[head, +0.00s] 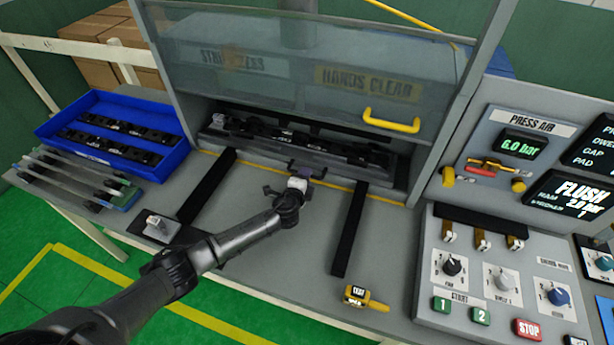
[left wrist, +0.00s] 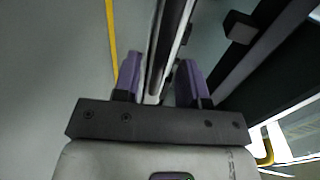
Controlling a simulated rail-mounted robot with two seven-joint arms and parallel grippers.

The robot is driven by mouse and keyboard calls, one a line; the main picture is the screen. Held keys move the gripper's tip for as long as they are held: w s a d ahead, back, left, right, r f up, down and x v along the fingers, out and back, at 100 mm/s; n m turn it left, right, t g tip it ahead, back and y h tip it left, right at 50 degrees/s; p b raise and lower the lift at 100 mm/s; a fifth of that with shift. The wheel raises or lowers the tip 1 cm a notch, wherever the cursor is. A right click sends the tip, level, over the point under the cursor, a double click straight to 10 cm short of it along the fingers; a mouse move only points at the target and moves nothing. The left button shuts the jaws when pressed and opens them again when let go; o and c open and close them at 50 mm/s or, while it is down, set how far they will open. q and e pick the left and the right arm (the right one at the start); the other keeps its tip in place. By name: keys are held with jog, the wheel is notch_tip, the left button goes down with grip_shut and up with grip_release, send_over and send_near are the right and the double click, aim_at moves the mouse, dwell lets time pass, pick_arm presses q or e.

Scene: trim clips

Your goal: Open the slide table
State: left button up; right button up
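The slide table (head: 396,178) is a dark carriage with black trim strips on it. It sits inside the press opening, behind the yellow line. A small dark handle (head: 308,170) shows at its front edge. My left gripper (head: 300,178) is at this handle, its fingers partly hidden by its own wrist in the head view. In the left wrist view the two purple fingers (left wrist: 158,85) stand apart, with a dark and light bar (left wrist: 165,45) running between them. A gap shows beside the right finger; I cannot tell whether either finger touches the bar. My right gripper is out of view.
Two black rails (head: 350,230) run forward over clear grey bench. The raised clear guard (head: 300,75) with a yellow handle (head: 391,121) hangs above. A blue bin (head: 172,163) stands left, a yellow tester (head: 362,297) in front, and control panels (head: 500,270) right.

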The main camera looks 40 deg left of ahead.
pick_arm(q)
jog(key=shift+x, duration=1)
jog(key=shift+c, duration=0.2)
grip_shut()
